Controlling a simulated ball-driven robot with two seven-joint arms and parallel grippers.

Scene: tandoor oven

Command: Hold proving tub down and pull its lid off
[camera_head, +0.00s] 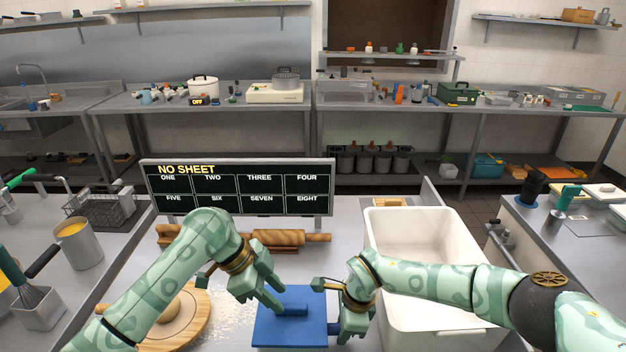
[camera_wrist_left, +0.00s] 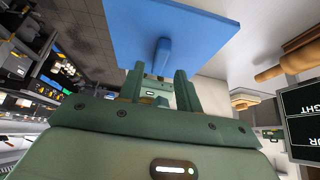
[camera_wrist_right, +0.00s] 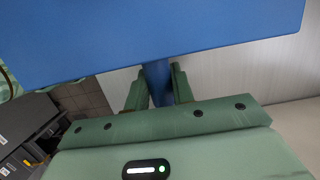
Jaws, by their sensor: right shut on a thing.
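The blue proving tub (camera_head: 262,343) stands on the steel table with its flat blue lid (camera_head: 312,328) on it. A raised bar handle (camera_head: 291,309) runs across the lid's top. My left gripper (camera_head: 272,302) is open above the lid's left part. In the left wrist view the bar (camera_wrist_left: 162,52) lies just beyond and between the spread fingertips. My right gripper (camera_head: 343,330) is at the tub's right side. In the right wrist view it is shut on a blue grip (camera_wrist_right: 158,82) below a broad blue face. In the head view that grip is hidden.
A white open bin (camera_head: 390,305) stands close to the right of my right gripper. A round wooden board (camera_head: 196,325) with dough lies left of the tub. A rolling pin (camera_head: 290,238) and the order board (camera_head: 240,187) are behind. Spilled flour lies between board and tub.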

